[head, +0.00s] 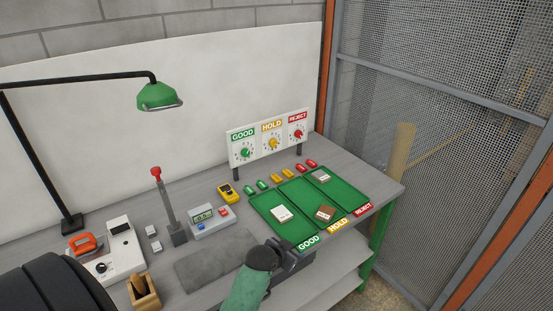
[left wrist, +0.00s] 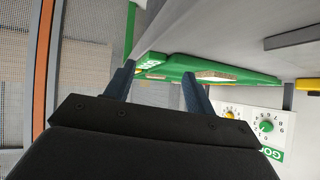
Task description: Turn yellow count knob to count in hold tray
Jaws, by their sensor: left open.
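The yellow count knob (head: 273,142) is in the middle of the upright white panel (head: 251,159), under the HOLD label. Its pointer is too small to read. A green knob (head: 245,152) and a red knob (head: 298,133) flank it. The green tray (head: 296,197) has three compartments; a brown board (head: 325,212) lies in HOLD. My left gripper (head: 296,250) is in front of the tray's GOOD end, away from the panel. In the left wrist view its fingers (left wrist: 157,85) are apart with nothing between them. The green knob also shows there (left wrist: 266,126). My right gripper is not visible.
A pale board (head: 281,214) lies in GOOD and another board (head: 322,177) in REJECT. Small green, yellow and red pieces line the bench behind the tray. A yellow meter (head: 228,192), a grey device (head: 212,221) and a red-topped lever (head: 167,206) stand to the left.

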